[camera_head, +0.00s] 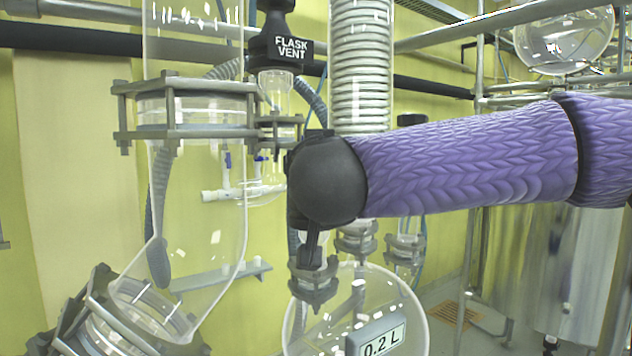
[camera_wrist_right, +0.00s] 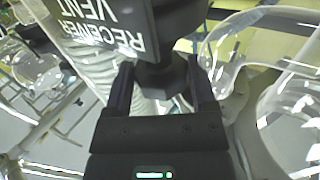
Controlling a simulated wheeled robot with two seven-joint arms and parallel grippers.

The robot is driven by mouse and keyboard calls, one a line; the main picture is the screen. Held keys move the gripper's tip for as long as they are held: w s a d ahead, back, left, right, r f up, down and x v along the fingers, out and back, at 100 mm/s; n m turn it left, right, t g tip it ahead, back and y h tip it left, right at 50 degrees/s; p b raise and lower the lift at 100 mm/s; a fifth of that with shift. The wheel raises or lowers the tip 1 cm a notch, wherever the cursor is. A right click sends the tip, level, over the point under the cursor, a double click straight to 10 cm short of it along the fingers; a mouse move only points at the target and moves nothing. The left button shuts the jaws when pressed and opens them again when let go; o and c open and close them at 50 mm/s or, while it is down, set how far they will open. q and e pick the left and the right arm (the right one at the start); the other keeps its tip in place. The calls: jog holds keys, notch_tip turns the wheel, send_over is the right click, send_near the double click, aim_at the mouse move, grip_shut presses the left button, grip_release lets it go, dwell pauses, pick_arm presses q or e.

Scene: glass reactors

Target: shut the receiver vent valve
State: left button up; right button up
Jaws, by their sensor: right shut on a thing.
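The receiver vent valve shows in the right wrist view as a dark knob (camera_wrist_right: 162,78) below a dark plate lettered RECEIVER VENT (camera_wrist_right: 100,30), upside down in that view. My right gripper (camera_wrist_right: 160,92) has a finger on each side of the knob and is shut on it. In the head view my purple-sleeved right arm comes in from the right, and its black wrist hides the valve and most of the gripper. The clear round receiver (camera_head: 410,300) with a 0.2 L display is below the wrist. My left gripper is not in view.
A black FLASK VENT valve (camera_head: 281,45) stands up and left of my right wrist. A coiled glass condenser (camera_head: 360,65) rises right behind the wrist. Glass pipework with a grey clamp flange (camera_head: 190,110) is at left. Metal rails and a large steel vessel (camera_head: 540,285) are at right.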

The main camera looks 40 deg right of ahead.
jog(key=shift+w+m+g+h+b, duration=0.1)
jog(key=shift+m+g+h+b, duration=0.65)
jog(key=shift+h, duration=0.25)
jog(key=shift+r, duration=0.1)
jog(key=o, duration=1.2)
jog(key=shift+c, duration=0.2)
jog(key=b+v, duration=0.2)
jog(key=v, duration=0.8)
jog(key=shift+b, duration=0.3)
